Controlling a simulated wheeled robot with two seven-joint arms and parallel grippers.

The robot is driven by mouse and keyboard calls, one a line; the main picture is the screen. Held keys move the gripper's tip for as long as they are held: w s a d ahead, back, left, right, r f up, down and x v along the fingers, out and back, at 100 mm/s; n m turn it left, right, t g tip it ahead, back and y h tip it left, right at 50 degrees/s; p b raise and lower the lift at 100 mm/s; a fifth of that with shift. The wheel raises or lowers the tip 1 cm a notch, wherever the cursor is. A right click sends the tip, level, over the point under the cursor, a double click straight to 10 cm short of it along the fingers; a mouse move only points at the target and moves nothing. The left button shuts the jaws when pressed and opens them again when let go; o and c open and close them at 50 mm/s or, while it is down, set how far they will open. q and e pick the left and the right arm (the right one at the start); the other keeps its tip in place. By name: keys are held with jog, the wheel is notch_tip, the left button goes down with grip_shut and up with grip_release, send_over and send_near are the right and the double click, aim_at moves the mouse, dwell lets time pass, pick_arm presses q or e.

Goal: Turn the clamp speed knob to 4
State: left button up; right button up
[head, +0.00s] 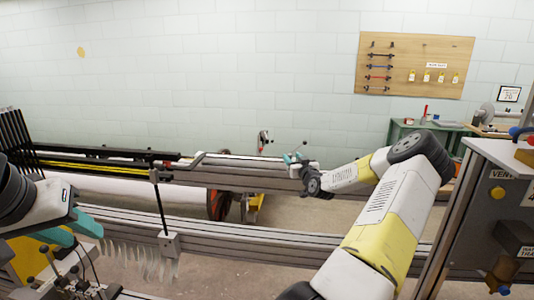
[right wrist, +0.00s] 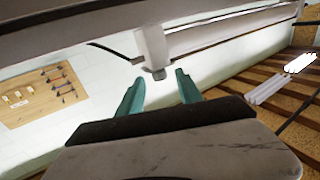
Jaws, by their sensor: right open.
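I cannot make out a knob marked clamp speed in either view. A grey control cabinet (head: 490,205) stands at the right, with a yellow round part (head: 497,192) and partly cut-off labels. My right gripper (head: 293,157) is over the far end of the metal rails, well left of the cabinet. In the right wrist view its teal fingers (right wrist: 159,88) are apart with nothing between them. A pale block with a small grey end (right wrist: 152,45) shows just beyond the fingertips. My left gripper (head: 76,232) is at the lower left, its teal fingers apart, above small upright posts.
Long metal rails (head: 220,225) cross the view, with a row of pale comb-like teeth (head: 140,262) at the lower left. A wooden tool board (head: 415,67) hangs on the wall. A green bench (head: 430,128) stands at the back right.

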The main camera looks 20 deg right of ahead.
jog(key=w, duration=0.6)
jog(key=shift+d, duration=0.35)
jog(key=shift+w, duration=0.1)
jog(key=shift+c, duration=0.4)
jog(key=shift+a, duration=0.1)
grip_shut()
